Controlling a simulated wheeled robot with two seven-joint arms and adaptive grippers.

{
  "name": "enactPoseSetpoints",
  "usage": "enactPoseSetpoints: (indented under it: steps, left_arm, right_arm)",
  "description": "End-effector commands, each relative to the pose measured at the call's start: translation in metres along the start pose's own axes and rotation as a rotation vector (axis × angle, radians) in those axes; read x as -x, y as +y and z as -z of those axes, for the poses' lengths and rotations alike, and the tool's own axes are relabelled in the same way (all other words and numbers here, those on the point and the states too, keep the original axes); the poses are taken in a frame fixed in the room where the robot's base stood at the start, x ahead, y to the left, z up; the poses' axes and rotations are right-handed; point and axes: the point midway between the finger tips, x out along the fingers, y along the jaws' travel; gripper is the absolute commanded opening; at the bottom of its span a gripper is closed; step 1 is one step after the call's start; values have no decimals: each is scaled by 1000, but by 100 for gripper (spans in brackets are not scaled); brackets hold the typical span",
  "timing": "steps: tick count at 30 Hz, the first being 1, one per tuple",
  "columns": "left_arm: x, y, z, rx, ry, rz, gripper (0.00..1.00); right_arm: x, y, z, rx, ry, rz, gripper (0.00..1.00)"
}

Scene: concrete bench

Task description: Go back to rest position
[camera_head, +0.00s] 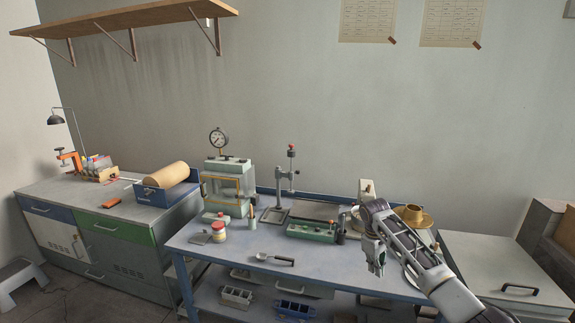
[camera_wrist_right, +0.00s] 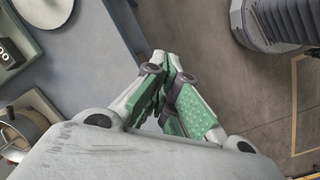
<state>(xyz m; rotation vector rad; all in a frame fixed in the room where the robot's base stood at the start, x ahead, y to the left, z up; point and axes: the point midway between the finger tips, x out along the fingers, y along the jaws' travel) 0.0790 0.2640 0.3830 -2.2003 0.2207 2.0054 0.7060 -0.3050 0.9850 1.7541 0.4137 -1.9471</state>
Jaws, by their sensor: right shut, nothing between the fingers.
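My right gripper (camera_head: 376,262) comes in from the right in the head view and hangs over the right front part of the blue bench (camera_head: 215,262). In the right wrist view the right gripper (camera_wrist_right: 170,75) has its fingers together with nothing between them, above the bench's edge and the floor. It touches no object that I can see. My left gripper is not in view.
Cabinets stand left. Floor (camera_wrist_right: 255,110) lies beyond the bench edge.

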Motion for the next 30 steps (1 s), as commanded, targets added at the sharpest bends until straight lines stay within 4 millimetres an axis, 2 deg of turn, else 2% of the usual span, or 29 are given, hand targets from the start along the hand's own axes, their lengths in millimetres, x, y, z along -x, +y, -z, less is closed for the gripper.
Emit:
enactPoseSetpoints:
  steps: [5,8,17,26,30]
  left_arm:
    - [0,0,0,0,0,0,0]
    - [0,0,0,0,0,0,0]
    - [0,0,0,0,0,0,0]
    - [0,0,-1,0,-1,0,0]
    - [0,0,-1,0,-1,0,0]
  right_arm:
    - [-37,-7,2,-17,10,6,0]
    - [-66,-14,2,-31,22,11,0]
    - [-172,-41,-5,-89,62,20,0]
    - [-275,-78,-30,-144,95,27,0]
    - [-321,-98,-48,-168,108,29,0]
